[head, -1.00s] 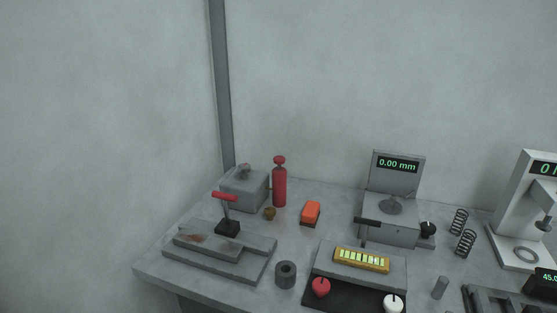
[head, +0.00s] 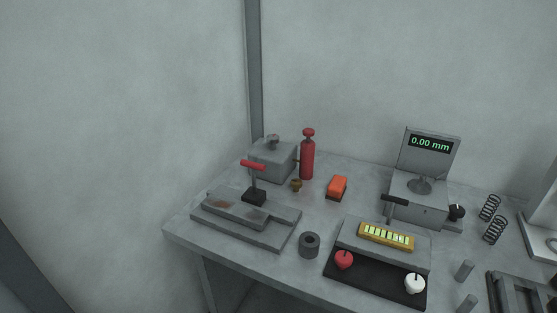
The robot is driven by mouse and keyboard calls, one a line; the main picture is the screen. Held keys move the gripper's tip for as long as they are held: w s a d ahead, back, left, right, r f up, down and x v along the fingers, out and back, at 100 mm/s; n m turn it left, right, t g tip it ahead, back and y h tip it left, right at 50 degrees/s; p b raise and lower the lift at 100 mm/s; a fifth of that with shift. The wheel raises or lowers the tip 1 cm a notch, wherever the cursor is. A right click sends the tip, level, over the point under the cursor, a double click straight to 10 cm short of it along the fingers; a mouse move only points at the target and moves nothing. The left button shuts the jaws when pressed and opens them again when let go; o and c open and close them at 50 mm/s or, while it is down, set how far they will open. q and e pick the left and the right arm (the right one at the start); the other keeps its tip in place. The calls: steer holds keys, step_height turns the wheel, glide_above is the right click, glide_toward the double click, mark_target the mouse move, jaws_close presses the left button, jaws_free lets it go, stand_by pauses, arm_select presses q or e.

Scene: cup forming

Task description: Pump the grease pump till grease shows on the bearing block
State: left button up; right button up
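A red upright cylinder (head: 307,160) with a round red cap on a narrow neck stands at the back left of the bench; it looks like the grease pump. Against its left side is a grey block (head: 271,160) with a small round grey piece on top, which may be the bearing block. No grease can be made out on it at this size. A small brass piece (head: 296,186) sits in front of them. Neither of my grippers is in view.
The bench (head: 190,246) holds a stepped grey plate (head: 275,232) with a red-handled lever, a grey ring (head: 309,246), an orange block (head: 337,188), a gauge reading 0.00 mm (head: 430,145), and a black panel (head: 375,284) with red and white knobs.

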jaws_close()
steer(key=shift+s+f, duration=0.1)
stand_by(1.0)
